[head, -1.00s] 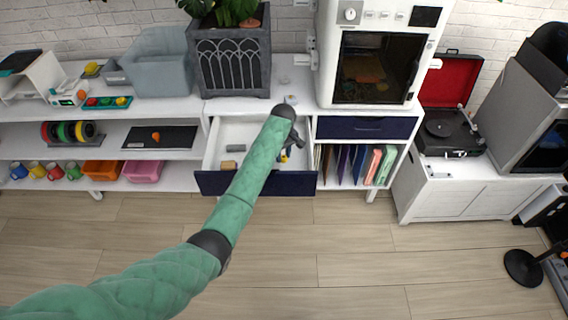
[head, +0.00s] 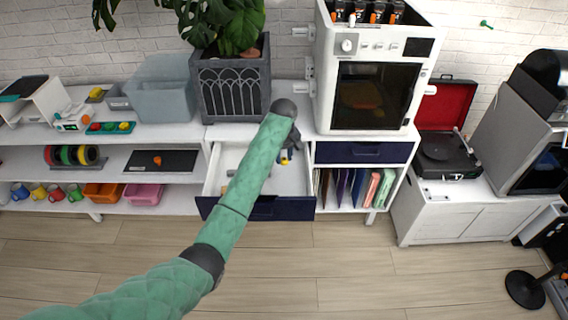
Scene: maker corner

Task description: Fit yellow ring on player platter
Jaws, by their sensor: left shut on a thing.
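My left gripper (head: 288,153) is over the open drawer, with its jaws shut on a small yellow thing (head: 285,162), which I take to be the yellow ring. Most of it is hidden by the fingers and its shape is too small to make out. The record player (head: 458,163) stands on the white cabinet at the right, its red-lined lid (head: 444,108) open. Its dark round platter (head: 437,147) faces up, well to the right of the gripper. My right gripper is out of view.
The open drawer (head: 265,207) with a navy front juts out below the counter. The white printer-like machine (head: 374,93) stands between the gripper and the player. The planter (head: 231,92) is behind my arm. A grey box (head: 520,130) stands right of the player.

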